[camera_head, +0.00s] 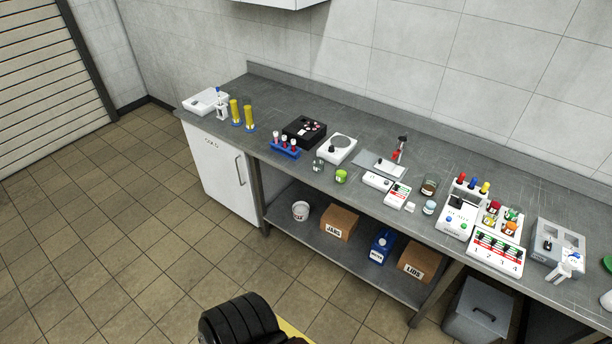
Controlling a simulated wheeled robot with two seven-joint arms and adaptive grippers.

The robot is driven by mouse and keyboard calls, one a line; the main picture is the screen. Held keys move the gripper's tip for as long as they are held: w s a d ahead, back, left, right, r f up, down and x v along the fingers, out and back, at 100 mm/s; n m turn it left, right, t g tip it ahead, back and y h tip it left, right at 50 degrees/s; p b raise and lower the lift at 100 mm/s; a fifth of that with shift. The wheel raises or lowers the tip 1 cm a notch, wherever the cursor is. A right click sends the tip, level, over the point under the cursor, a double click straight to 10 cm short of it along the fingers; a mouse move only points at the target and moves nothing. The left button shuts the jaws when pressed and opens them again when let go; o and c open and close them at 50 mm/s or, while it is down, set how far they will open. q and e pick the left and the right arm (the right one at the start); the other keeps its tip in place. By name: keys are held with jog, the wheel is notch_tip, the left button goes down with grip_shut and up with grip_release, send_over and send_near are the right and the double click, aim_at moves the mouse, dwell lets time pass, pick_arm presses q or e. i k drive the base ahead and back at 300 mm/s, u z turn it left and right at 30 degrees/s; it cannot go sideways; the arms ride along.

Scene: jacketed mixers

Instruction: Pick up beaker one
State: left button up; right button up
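Several small beaker-like vessels stand on the grey workbench (300,119). A clear one (318,166) and a bright green one (341,176) are side by side near the front edge, left of the middle. A dark brown one (429,187) and a pale blue one (429,208) stand further right. Their labels are too small to read, so I cannot tell which is beaker one. Neither of my grippers shows in the head view.
A blue tube rack (285,151), a white round-topped device (337,148) and a black box (304,130) stand close behind the left vessels. A white switch panel (496,253) is to the right. The lower shelf holds boxes (339,222).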

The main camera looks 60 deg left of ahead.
aim_at(342, 172)
jog(key=u, duration=1.85)
